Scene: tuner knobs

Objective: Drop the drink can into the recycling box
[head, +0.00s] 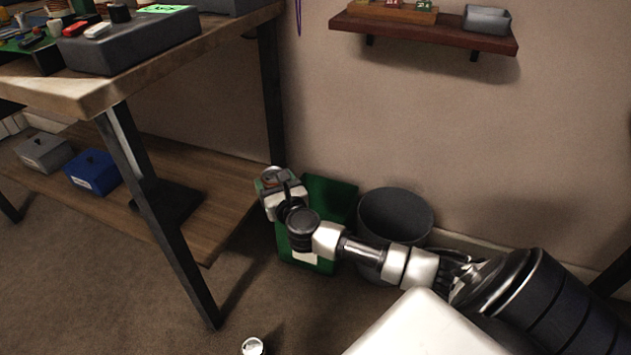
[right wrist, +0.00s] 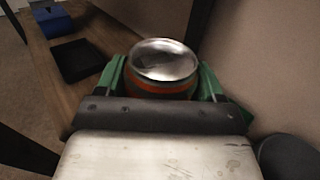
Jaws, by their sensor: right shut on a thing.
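My right gripper (head: 271,181) is shut on the drink can (right wrist: 164,66), which shows a silver top and a red-orange and green side between two green fingers in the right wrist view. In the head view the can (head: 272,173) is partly covered by the gripper. The green recycling box (head: 331,195) stands on the floor by the wall, with a white label low on its front. My right arm crosses in front of it and hides much of it. The gripper and can are at the box's upper left in the head view. My left gripper is not in view.
A dark grey round bin (head: 396,213) stands right of the box. The workbench (head: 150,85) with its leg and lower shelf (head: 190,185) is on the left. A wall shelf (head: 420,28) hangs above. A small white-silver round object (head: 252,346) is at the bottom edge.

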